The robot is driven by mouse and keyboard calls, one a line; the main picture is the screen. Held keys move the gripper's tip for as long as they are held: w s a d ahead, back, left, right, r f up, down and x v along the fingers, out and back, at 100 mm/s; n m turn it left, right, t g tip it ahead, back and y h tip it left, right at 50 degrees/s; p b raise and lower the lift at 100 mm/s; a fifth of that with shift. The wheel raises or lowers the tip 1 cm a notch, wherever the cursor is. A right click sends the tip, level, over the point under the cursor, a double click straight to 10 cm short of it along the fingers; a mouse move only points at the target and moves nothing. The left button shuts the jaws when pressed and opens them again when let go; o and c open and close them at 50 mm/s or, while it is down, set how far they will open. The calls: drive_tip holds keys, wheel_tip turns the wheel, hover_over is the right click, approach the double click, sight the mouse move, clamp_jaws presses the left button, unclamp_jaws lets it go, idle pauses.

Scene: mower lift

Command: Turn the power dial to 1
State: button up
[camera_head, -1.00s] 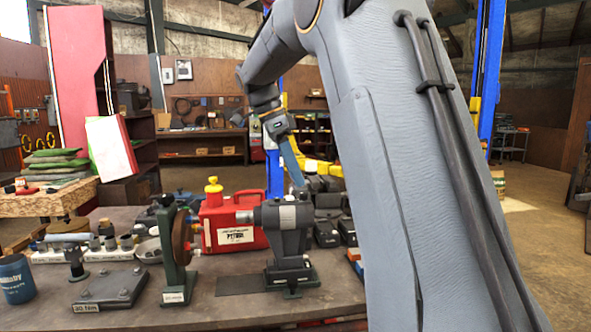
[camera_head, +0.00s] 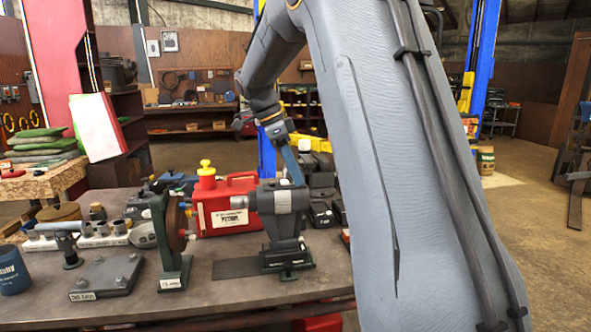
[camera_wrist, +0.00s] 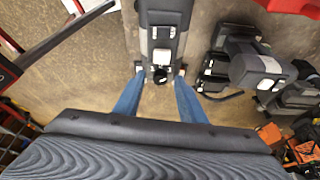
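In the wrist view, a dark grey device (camera_wrist: 163,22) with a white square block lies at the top middle. A small round black knob (camera_wrist: 160,76) sticks out of its near end; it may be the power dial, but no number on it can be read. My gripper (camera_wrist: 160,80) has its two blue fingers apart, one on each side of the knob. I cannot tell whether they touch it. In the head view my gripper (camera_head: 293,178) points down behind the grey vise-like machine (camera_head: 280,201), and its fingertips are partly hidden.
A red petrol can (camera_head: 222,215) and a green stand with a wheel (camera_head: 172,245) stand on the bench (camera_head: 225,300). A dark plate with bolts (camera_head: 107,275) and a blue mug (camera_head: 12,271) are at the left. More dark devices (camera_wrist: 262,70) lie right in the wrist view.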

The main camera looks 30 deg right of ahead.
drive_tip(key=shift+c, duration=0.2)
clamp_jaws()
